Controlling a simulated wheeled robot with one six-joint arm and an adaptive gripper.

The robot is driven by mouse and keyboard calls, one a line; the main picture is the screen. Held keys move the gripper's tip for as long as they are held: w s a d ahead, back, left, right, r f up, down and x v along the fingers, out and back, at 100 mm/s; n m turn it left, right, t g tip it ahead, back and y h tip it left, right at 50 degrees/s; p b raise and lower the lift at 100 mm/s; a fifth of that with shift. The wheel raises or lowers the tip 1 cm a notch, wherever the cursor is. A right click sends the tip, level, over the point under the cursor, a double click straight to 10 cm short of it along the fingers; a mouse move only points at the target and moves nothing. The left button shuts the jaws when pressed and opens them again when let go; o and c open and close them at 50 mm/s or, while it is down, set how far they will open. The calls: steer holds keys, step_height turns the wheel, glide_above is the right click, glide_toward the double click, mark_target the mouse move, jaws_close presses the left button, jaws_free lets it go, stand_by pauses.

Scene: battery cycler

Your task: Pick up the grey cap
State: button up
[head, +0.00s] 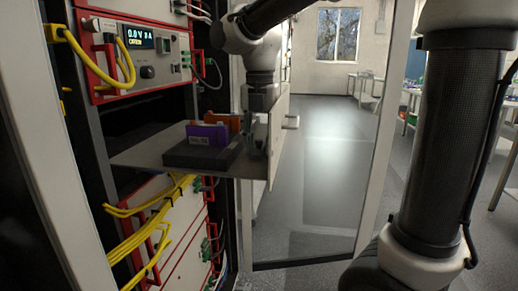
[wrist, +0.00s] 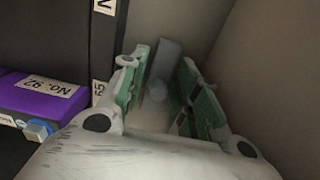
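My gripper (wrist: 163,62) points down at the right end of the shelf, with green pads on its two fingers. The fingers stand apart. A small grey upright piece (wrist: 166,58), which looks like the grey cap, shows between and just beyond them in the wrist view. I cannot make out contact on either side. In the head view my gripper (head: 253,142) is beside the battery holder, and the cap cannot be told apart there.
A black holder (head: 190,157) with a purple battery (head: 207,134) and an orange one (head: 226,121) sits left of my gripper on the grey shelf (head: 140,157). An upright panel (head: 277,135) closes in on the right. Yellow cables (head: 130,243) hang below. Open floor (head: 320,180) lies beyond.

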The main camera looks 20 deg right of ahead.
steer(key=c, duration=0.5)
steer(key=shift+c, duration=0.2)
